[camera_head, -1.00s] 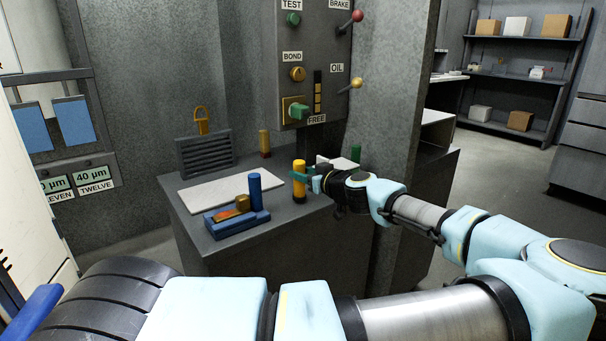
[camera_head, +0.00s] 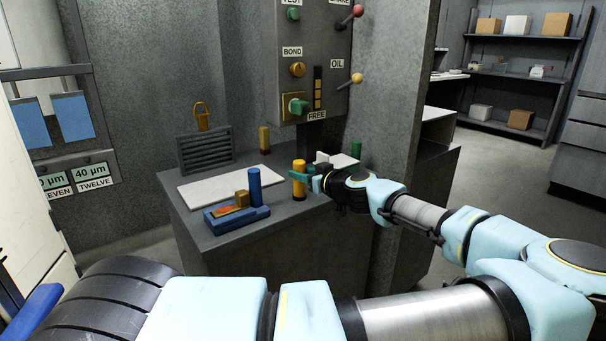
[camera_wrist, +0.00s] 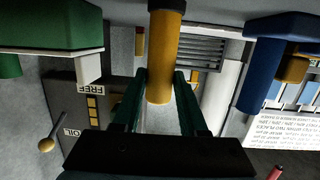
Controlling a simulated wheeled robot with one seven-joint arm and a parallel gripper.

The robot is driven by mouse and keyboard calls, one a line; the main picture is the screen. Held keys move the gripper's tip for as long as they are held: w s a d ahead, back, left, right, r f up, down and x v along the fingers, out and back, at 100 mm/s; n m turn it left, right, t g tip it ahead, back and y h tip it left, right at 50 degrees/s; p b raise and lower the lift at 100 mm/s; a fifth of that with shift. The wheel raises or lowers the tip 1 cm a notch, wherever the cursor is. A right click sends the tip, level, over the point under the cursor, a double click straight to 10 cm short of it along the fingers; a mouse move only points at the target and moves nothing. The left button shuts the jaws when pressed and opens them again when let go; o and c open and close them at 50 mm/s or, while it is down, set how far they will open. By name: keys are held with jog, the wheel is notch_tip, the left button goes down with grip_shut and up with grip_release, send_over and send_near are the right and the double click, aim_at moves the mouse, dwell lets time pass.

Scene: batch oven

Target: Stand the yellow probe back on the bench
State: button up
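The yellow probe (camera_head: 299,165), a cylinder with a dark lower end, is upright at the front right edge of the bench (camera_head: 240,245). Its dark end looks to be on or just above the bench top; I cannot tell which. My gripper (camera_head: 301,178) reaches in from the right at the probe's upper half. In the upside-down wrist view the probe (camera_wrist: 166,55) is between my green fingers (camera_wrist: 161,78), with the fingertips close against its sides. Whether they press on it or stand just clear is not visible.
A blue cylinder (camera_head: 255,188) and small brown block are at a blue holder (camera_head: 237,222), beside a white sheet (camera_head: 215,190). A yellow-and-red cylinder (camera_head: 265,138) stands behind. A green cylinder (camera_head: 356,149) is at right. The control panel (camera_head: 303,30) hangs above.

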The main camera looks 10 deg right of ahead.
jog(key=o, duration=0.5)
jog(key=shift+s+d, duration=0.25)
jog(key=shift+s, duration=0.2)
jog(key=b+v, duration=0.2)
jog(key=v, duration=0.7)
jog(key=shift+s+r, duration=0.2)
jog(key=shift+s, duration=0.15)
